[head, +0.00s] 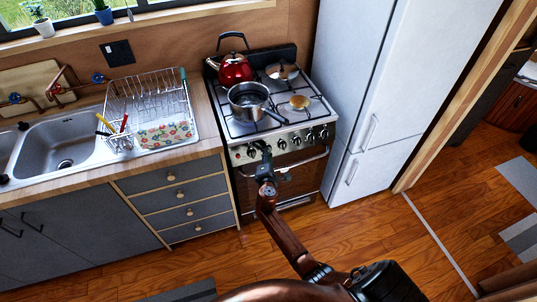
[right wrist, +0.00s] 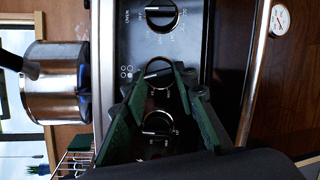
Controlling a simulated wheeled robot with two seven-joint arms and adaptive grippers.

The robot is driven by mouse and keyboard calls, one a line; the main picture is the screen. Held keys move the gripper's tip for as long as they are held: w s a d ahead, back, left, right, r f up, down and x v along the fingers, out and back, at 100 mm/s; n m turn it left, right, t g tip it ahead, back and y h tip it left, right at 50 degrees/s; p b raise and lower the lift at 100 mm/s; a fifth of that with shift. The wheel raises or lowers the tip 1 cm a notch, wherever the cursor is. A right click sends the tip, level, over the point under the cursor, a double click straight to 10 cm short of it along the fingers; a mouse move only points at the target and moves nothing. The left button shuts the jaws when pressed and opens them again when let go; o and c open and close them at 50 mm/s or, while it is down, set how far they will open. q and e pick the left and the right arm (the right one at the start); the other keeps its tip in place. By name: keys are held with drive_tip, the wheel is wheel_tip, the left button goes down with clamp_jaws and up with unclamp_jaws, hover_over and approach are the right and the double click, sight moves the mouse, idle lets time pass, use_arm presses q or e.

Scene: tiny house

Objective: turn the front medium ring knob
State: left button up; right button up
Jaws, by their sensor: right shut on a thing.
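The stove (head: 280,130) stands between the drawers and the fridge, with a row of dark knobs along its front panel. My right gripper (head: 262,150) is at the left part of this row and hides some of it. In the right wrist view the panel is turned on its side. There the green fingers of my right gripper (right wrist: 158,75) are closed around a knob with a metal ring (right wrist: 158,68). A second ringed knob (right wrist: 158,125) shows between the finger bases. Another knob (right wrist: 162,16) stands clear above. I cannot tell which is the front medium ring knob. My left gripper is out of view.
A steel pot (head: 247,98) stands on the front left of the hob, its handle toward the front right. A red kettle (head: 235,68) is behind it. The oven door handle (head: 303,160) runs below the knobs. The white fridge (head: 372,90) stands close on the right.

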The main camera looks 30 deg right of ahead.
drive_tip(key=shift+r+m+g+p, duration=0.15)
drive_tip(key=shift+m+g+p, duration=0.4)
drive_tip(key=shift+m, duration=1.05)
drive_tip(key=o, duration=1.2)
drive_tip(key=shift+w, duration=0.1)
drive_tip(key=shift+c, duration=0.2)
drive_tip(key=shift+a, duration=0.1)
drive_tip(key=v, duration=1.2)
